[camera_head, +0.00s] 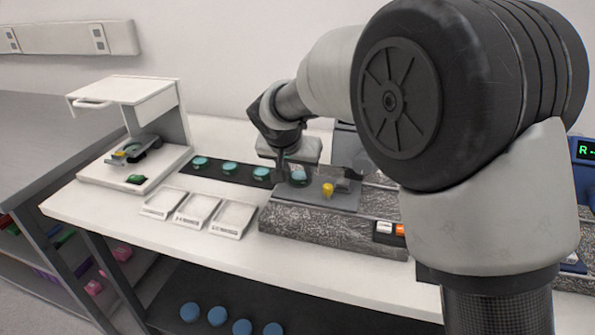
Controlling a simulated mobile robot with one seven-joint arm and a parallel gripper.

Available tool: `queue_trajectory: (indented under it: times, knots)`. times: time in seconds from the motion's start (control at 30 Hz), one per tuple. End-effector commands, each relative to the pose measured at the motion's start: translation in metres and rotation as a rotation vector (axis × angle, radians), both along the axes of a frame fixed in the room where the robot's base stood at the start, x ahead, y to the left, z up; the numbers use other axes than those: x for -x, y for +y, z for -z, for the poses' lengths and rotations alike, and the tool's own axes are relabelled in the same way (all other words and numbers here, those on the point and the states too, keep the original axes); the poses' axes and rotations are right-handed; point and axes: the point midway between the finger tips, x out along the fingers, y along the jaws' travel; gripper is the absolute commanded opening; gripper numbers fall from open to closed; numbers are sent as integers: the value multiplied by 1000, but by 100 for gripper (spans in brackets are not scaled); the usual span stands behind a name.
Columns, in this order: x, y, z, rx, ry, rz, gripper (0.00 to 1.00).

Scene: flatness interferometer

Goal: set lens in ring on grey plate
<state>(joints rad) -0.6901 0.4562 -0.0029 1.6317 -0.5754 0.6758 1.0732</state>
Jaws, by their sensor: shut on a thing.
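The grey plate (343,202) lies on a speckled stone block (325,228) and carries a yellow knob (327,189). My gripper (287,172) is low at the plate's left end, pointing down. It is shut on a blue-green lens (299,176), which shows just right of the fingers, at or just above the plate. I cannot tell whether the lens touches the plate. The ring is not clearly visible; the lens and gripper may cover it.
Several similar lenses (230,168) sit in a row on a dark strip (215,173). Three white trays (197,210) lie in front. A white instrument stand (150,105) is at the left. My arm hides the right side.

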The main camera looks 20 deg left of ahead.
Motion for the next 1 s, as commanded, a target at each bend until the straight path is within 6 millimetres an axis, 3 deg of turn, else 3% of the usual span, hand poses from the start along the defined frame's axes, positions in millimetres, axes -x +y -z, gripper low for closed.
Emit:
queue_trajectory:
  times: [0.97, 1.0]
  knots:
    - [3, -1, 17, 5, 11, 2, 12]
    - [3, -1, 17, 5, 12, 2, 43]
